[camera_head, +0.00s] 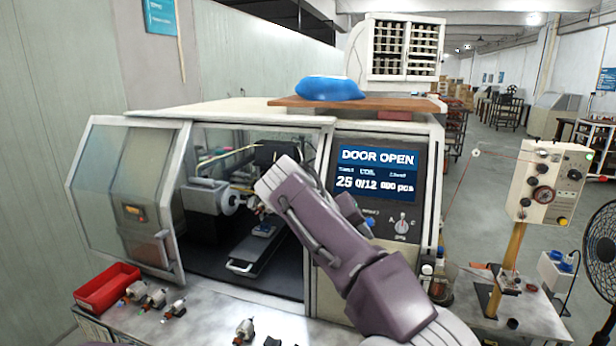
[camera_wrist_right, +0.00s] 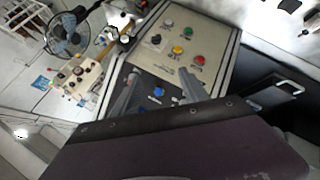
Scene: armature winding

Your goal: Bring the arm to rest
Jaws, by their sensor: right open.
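My right arm (camera_head: 345,245) reaches up and left from the lower right in the head view, its wrist end in front of the winding machine's open doorway. My right gripper (camera_wrist_right: 160,82) shows in the right wrist view, open, with two grey fingers apart and nothing between them. Beyond the fingers is the control panel (camera_wrist_right: 170,50) with several coloured buttons, and a blue button (camera_wrist_right: 158,91) appears between them. In the head view the gripper's fingers are not clear behind the arm. My left gripper is not in view.
The machine door (camera_head: 125,190) stands open at the left, and the screen (camera_head: 376,172) reads DOOR OPEN. A red bin (camera_head: 107,288) and several small armatures (camera_head: 155,299) are on the front bench. A tensioner box (camera_head: 548,182) and a fan (camera_head: 602,245) stand at the right.

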